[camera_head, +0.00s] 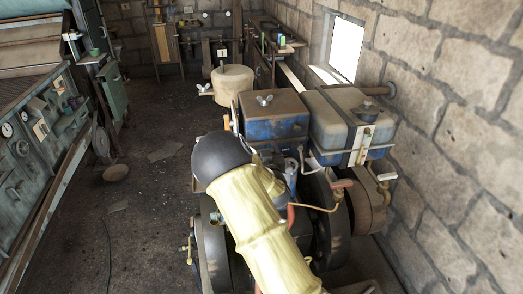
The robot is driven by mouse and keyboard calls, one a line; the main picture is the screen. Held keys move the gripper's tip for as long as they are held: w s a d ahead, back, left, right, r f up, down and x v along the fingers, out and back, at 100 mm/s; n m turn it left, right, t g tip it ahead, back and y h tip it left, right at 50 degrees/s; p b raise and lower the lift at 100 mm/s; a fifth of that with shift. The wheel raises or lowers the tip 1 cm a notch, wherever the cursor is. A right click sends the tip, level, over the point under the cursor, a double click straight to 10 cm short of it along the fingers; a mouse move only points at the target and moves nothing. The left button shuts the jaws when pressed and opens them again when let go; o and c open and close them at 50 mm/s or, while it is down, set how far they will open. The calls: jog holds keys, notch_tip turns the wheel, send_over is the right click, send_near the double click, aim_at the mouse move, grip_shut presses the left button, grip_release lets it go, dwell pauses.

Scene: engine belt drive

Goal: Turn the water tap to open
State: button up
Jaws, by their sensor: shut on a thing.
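Several tap-like fittings show on the engine, and I cannot tell which one is the water tap. One with a reddish handle (342,184) sits at the end of a thin pipe below the right tank. A brass fitting (385,177) is just right of it. Another small brass fitting (187,249) sticks out at the lower left of the engine. My yellow arm (260,225) with its dark rounded joint (221,158) crosses in front of the engine. My gripper's fingers do not show, and the arm covers part of the engine.
A blue tank with a brown lid (273,104) and a grey-topped tank (345,118) stand on the engine. A stone wall (455,120) is close on the right. A green machine (45,140) stands at the left. The dark floor (150,200) between is mostly open.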

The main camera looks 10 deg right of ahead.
jog(key=shift+n+y+b, duration=0.4)
jog(key=shift+y+b, duration=0.1)
jog(key=shift+y, duration=0.1)
jog(key=n+y+b, duration=0.1)
jog(key=y, duration=0.1)
jog(key=n+g+y+b, duration=0.1)
jog(key=n+y+b, duration=0.1)
jog(key=shift+a+f+y, duration=0.15)
jog(key=shift+a+y, duration=0.05)
jog(key=shift+y, duration=0.1)
jog(key=n+g+y+b, duration=0.1)
jog(key=n+y, duration=0.1)
jog(key=n+g+y+b, duration=0.2)
jog(key=y, duration=0.1)
jog(key=shift+s+a+y, duration=0.2)
jog(key=shift+y, duration=0.1)
jog(key=n+g+y, duration=0.4)
jog(key=g, duration=0.1)
jog(key=shift+s+a+n, duration=0.25)
jog(key=shift+a+n, duration=0.05)
jog(key=shift+s+a+r+n+g+y, duration=0.1)
jog(key=shift+n+g+y, duration=0.3)
jog(key=shift+n+g, duration=0.55)
jog(key=shift+s+r+n+g+y, duration=0.15)
jog(key=shift+n+g+y, duration=0.3)
jog(key=shift+g, duration=0.85)
jog(key=shift+s+a+f+n+g+y, duration=0.1)
jog(key=shift+n+g+y, duration=0.25)
jog(key=shift+n+g, duration=0.6)
jog(key=shift+m, duration=0.25)
